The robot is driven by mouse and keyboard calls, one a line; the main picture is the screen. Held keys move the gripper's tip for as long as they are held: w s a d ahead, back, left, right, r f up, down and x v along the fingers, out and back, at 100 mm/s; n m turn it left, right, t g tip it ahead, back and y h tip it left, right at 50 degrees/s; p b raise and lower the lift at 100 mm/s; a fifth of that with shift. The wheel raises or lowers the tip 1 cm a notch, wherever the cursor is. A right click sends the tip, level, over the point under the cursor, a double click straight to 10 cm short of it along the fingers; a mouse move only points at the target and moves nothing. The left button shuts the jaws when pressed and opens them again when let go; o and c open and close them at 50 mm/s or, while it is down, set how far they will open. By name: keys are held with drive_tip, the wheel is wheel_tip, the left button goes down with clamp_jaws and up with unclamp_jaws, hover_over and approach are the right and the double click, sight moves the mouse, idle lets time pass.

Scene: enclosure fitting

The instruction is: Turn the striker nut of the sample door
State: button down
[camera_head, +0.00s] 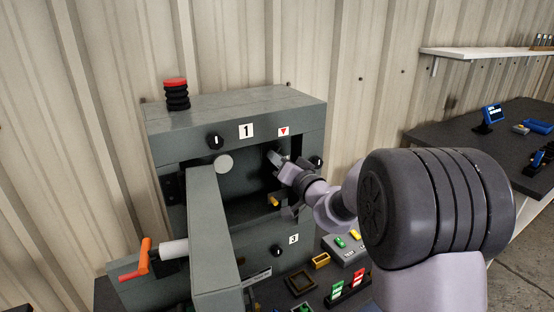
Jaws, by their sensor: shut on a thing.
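The grey enclosure (180,128) has its sample door (208,235) swung open toward me at the left. A white roller and an orange and red handle (143,260) are on the door's outer side. My gripper (275,159) reaches in from the right to the upper right of the dark opening, below the red triangle label. It is shut on a small part there, which I take to be the striker nut. The nut is mostly hidden by the fingers, and its turn angle cannot be seen.
A small brass part (274,201) sits below my gripper in the opening. A black stack with a red top (176,93) stands on the enclosure. A grey button box (345,248) and red and green pieces (346,284) are at lower right. A side table (460,140) is farther right.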

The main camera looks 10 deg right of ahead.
drive_tip(key=shift+n, duration=0.3)
idle(0.4)
drive_tip(key=c, duration=1.5)
unclamp_jaws()
drive_tip(key=shift+o, duration=0.2)
drive_tip(key=p+v, duration=0.1)
drive_tip(key=v, duration=1.6)
drive_tip(key=shift+s, duration=0.2)
